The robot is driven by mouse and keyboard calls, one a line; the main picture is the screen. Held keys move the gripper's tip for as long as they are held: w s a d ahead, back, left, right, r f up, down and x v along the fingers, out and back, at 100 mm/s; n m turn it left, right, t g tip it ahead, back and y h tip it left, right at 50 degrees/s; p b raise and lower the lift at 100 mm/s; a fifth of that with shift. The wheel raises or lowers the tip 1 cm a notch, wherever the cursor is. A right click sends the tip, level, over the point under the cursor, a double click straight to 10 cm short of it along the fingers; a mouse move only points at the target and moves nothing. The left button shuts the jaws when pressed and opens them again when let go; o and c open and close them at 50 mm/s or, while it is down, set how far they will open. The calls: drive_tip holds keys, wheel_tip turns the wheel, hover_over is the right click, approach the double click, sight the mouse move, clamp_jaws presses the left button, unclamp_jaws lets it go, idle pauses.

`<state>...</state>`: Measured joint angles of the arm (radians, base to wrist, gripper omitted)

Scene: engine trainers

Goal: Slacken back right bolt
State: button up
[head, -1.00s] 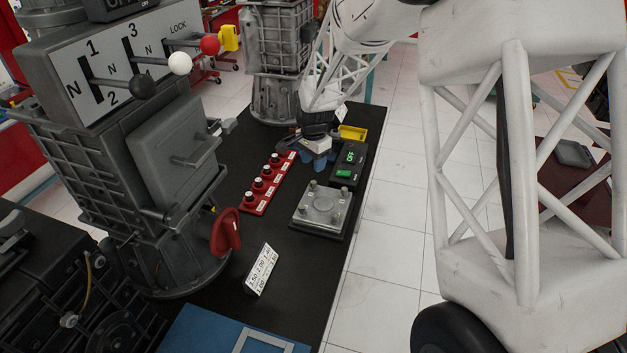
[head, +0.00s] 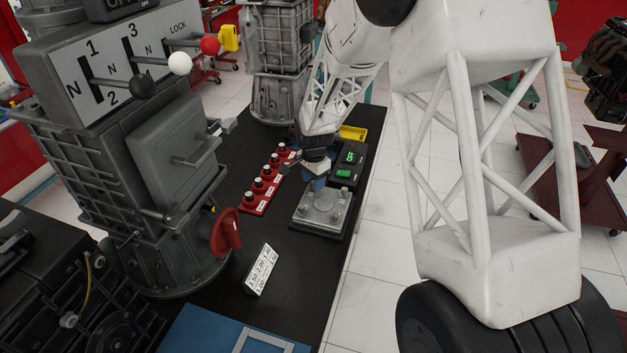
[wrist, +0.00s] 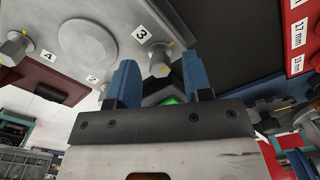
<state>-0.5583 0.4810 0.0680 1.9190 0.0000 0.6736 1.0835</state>
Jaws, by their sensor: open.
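A grey metal plate (head: 320,218) with bolts at its corners sits on the black bench top. Its back right bolt (head: 345,193) stands upright in the head view. My gripper (head: 318,184) is low over the plate's back edge, left of that bolt, and hides the back left corner. In the wrist view my gripper (wrist: 160,72) has its two blue fingers apart with nothing held. The bolt marked 3 (wrist: 158,56) shows just beyond the gap between the fingertips. A second bolt (wrist: 15,46) is near label 4. I cannot tell whether a finger touches any bolt.
A red rack (head: 262,188) with several sockets stands left of the plate. A black box (head: 348,165) with a green display is behind it, and a yellow tray (head: 353,132) farther back. A white sign (head: 261,270) stands in front. The bench's right edge is close.

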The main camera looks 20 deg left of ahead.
drive_tip(key=shift+f, duration=0.15)
clamp_jaws()
